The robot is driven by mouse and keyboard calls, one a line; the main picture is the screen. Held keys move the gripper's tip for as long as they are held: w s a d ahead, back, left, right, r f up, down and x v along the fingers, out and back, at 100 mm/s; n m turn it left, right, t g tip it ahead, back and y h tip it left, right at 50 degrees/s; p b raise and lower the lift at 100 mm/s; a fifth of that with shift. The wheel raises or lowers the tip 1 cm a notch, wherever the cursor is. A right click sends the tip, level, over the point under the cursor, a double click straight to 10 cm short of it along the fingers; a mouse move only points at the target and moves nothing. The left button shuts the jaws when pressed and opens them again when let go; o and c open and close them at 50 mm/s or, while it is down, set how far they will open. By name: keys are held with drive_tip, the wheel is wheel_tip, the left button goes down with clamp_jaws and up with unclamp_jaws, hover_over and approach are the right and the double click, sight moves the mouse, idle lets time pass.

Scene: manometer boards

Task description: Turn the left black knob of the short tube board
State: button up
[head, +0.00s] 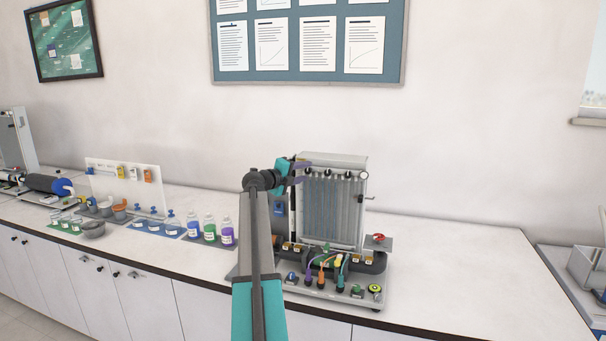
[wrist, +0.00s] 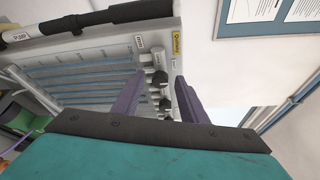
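The tube board (head: 333,212) stands upright on the counter, with blue vertical tubes and a row of dark knobs along its top. The leftmost black knob (head: 308,172) is by my gripper (head: 303,171), which reaches the board's upper left corner. In the wrist view the board appears turned sideways. There my gripper (wrist: 158,77) has its two purple fingers apart, with a black knob (wrist: 160,79) in the gap between them. I cannot tell whether either finger touches it. Another dark knob (wrist: 165,104) shows lower in the gap.
Coloured bottles (head: 210,229) and a white panel (head: 125,186) stand to the left. A red valve (head: 379,238) sits at the board's right. The counter (head: 455,265) is clear farther right.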

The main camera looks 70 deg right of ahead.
drive_tip(key=b+v, duration=0.5)
drive_tip(key=v, duration=0.8)
drive_tip(key=shift+a, duration=0.4)
drive_tip(key=shift+w, duration=0.1)
